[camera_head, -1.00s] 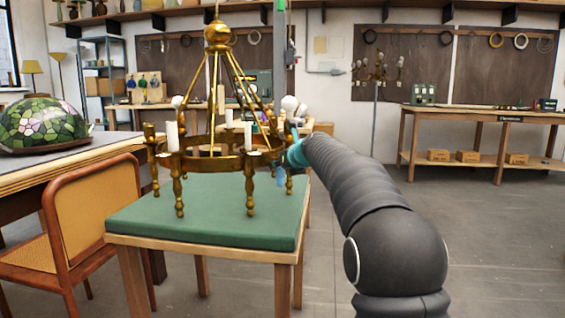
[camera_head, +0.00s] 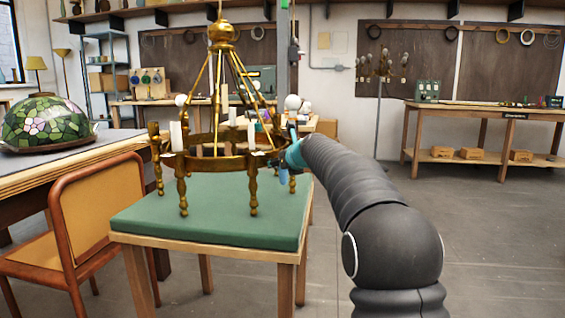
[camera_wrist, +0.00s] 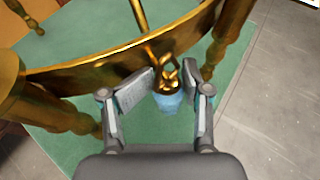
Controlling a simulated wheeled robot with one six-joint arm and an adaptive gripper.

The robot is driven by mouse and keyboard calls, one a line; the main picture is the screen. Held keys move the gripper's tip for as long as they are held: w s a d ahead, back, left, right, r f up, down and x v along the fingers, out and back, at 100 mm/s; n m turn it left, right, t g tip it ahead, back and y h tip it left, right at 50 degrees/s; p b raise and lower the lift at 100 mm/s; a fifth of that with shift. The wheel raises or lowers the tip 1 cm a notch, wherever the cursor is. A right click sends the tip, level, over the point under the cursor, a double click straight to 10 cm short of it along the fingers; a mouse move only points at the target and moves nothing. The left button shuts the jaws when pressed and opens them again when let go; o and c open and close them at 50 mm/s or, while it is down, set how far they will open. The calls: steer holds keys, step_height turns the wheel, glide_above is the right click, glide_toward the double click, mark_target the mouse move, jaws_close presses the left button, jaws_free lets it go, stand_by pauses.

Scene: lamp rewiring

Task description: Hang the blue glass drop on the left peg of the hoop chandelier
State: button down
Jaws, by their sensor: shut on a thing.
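The hoop chandelier (camera_head: 222,163), brass with white candle sleeves and turned posts, stands above a green-topped table (camera_head: 170,225). My gripper (camera_wrist: 178,76) is shut on the blue glass drop (camera_wrist: 168,104), which has a gold cap and a loop at its top. In the wrist view the drop hangs between the fingers, just beside the outer face of the brass hoop (camera_wrist: 105,72). In the head view the drop (camera_head: 283,175) shows as a small blue shape below my gripper, at the hoop's right side. Whether its loop touches a peg I cannot tell.
A cane chair (camera_head: 100,205) stands left of the green table. A stained-glass shade (camera_head: 45,122) rests on a wooden table behind it. A workbench (camera_head: 485,115) stands along the back right wall. The floor at right is clear.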

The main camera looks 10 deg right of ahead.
steer(key=shift+w+a+r, duration=0.1)
steer(key=shift+a+r, duration=0.05)
steer(key=shift+a, duration=0.1)
steer(key=f, duration=0.2)
steer(key=shift+w+a+f+b, duration=0.25)
steer(key=shift+a+f+b, duration=0.05)
steer(key=shift+a+b, duration=0.05)
stand_by(0.4)
steer(key=shift+d+r, duration=0.15)
